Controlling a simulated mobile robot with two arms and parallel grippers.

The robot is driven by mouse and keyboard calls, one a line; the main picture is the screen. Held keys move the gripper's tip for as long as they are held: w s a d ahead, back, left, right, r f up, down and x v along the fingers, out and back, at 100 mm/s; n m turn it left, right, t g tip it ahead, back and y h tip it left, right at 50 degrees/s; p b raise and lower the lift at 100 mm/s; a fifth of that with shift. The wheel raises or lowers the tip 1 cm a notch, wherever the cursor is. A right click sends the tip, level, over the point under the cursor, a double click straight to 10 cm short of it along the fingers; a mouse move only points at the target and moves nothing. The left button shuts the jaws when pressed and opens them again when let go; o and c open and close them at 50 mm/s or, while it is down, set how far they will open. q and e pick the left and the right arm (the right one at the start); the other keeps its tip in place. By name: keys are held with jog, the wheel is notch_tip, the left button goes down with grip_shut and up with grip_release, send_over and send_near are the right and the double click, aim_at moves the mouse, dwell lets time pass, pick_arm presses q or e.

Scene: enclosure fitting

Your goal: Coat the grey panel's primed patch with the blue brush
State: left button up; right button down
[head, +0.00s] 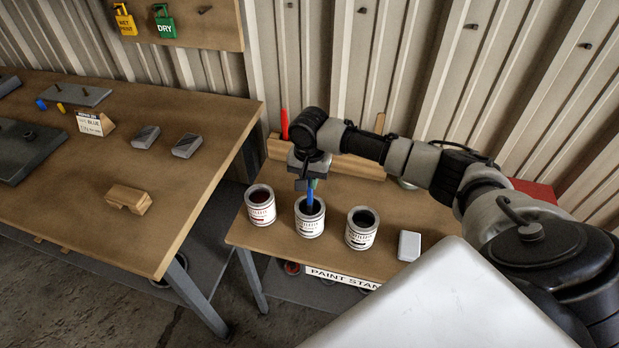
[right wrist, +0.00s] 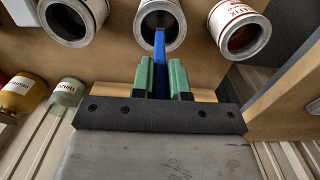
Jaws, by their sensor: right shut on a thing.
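My right gripper (head: 309,186) is shut on the blue brush (head: 310,200), above the middle paint can (head: 309,226) on the stand. In the right wrist view, the brush (right wrist: 161,52) stands between the green fingers (right wrist: 161,80) and its far end reaches into the mouth of the middle can (right wrist: 146,8). The bristles are hidden there. At the left of the head view, a dark grey slab (head: 22,165) is cut by the picture edge, and a smaller grey plate (head: 88,97) lies behind it. I cannot tell a primed patch on either. My left gripper is not in view.
A red-paint can (head: 260,212) and a dark-paint can (head: 361,236) flank the middle one. A white block (head: 409,246) sits right. A red handle (head: 284,123) stands behind. The workbench (head: 110,235) holds a sign card (head: 97,124), grey blocks (head: 187,146) and a tan block (head: 129,199).

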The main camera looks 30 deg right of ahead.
jog(key=shift+f, duration=0.35)
jog(key=shift+s+f+p, duration=0.1)
jog(key=shift+s+p, duration=0.05)
jog(key=shift+p, duration=0.4)
dwell(2.4)
notch_tip(320, 180, up, 7)
jog(key=p, duration=0.9)
jog(key=shift+a, duration=0.1)
dwell(0.8)
